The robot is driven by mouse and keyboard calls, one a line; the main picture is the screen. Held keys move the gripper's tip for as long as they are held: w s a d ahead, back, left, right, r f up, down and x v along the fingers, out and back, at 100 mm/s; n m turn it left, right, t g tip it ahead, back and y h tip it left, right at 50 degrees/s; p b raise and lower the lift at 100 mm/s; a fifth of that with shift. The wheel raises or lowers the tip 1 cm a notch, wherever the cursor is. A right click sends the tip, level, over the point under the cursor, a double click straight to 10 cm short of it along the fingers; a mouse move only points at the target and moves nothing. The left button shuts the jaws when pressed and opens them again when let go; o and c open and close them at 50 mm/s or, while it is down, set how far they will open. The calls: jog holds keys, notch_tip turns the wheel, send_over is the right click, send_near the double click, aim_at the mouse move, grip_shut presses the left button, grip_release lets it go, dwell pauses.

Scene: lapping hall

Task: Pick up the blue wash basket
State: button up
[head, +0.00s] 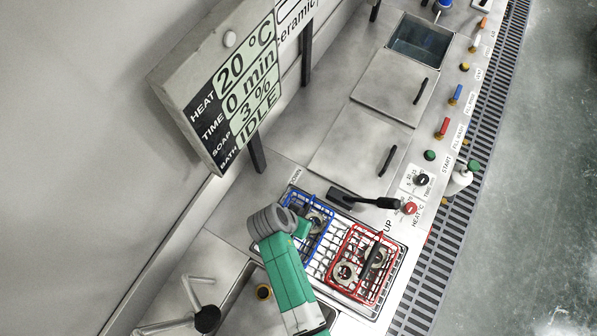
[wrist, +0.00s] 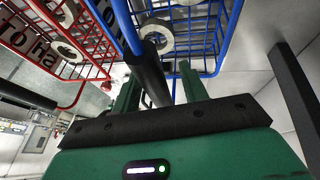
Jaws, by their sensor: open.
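The blue wash basket (head: 331,222) is a wire basket with ring-shaped metal parts inside, on a wire rack in the head view. My gripper (head: 304,229) is at its left side and hides part of it. In the wrist view the blue basket (wrist: 232,25) fills the top centre and right. Its dark handle bar (wrist: 150,72) runs down between the two green fingers of my open gripper (wrist: 160,88). I see no clear contact on both sides of the bar.
A red wire basket (head: 348,243) with similar rings and a dark handle stands close on the right. A black lever (head: 375,201) lies just behind. A display panel (head: 235,90) stands at the back left. Lidded tanks (head: 365,140) lie farther along the bench.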

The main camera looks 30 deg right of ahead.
jog(key=shift+f, duration=0.2)
jog(key=shift+c, duration=0.4)
grip_shut()
